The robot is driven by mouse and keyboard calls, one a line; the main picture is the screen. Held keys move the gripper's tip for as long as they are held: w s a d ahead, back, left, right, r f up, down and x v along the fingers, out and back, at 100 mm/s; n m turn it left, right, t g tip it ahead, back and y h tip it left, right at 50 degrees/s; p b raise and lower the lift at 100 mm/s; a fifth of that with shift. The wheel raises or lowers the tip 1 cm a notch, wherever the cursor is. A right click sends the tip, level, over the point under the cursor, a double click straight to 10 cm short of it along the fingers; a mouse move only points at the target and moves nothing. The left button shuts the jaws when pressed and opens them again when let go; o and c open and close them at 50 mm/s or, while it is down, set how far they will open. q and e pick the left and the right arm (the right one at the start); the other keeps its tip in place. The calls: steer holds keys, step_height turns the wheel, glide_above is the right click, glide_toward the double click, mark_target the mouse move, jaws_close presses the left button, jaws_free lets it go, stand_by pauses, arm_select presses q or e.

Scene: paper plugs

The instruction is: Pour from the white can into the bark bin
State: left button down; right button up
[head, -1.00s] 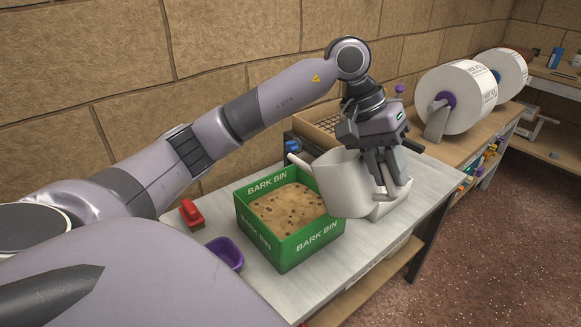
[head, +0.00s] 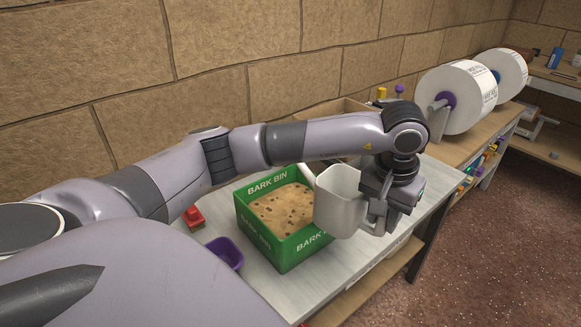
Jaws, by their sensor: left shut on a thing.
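The white can (head: 337,205) is held off the table at the right edge of the green bark bin (head: 283,252), with its spout side towards the bin. It covers part of the bin's right side. I cannot tell how far the can is tilted, and I see no stream leaving it. The bin is open at the top and holds light brown material (head: 283,208) with dark bits. My left gripper (head: 374,218) is shut on the can at its right side; its fingertips are partly hidden. My right gripper is not in view.
A purple tub (head: 226,253) and a red object (head: 195,217) stand left of the bin on the pale table (head: 262,285). A wooden box (head: 335,112) is behind my arm. Large white rolls (head: 458,97) stand on the bench at the right. The wall runs behind.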

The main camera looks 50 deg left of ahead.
arm_select(q)
steer(key=shift+r+p, duration=1.15)
steer(key=shift+r, duration=0.9)
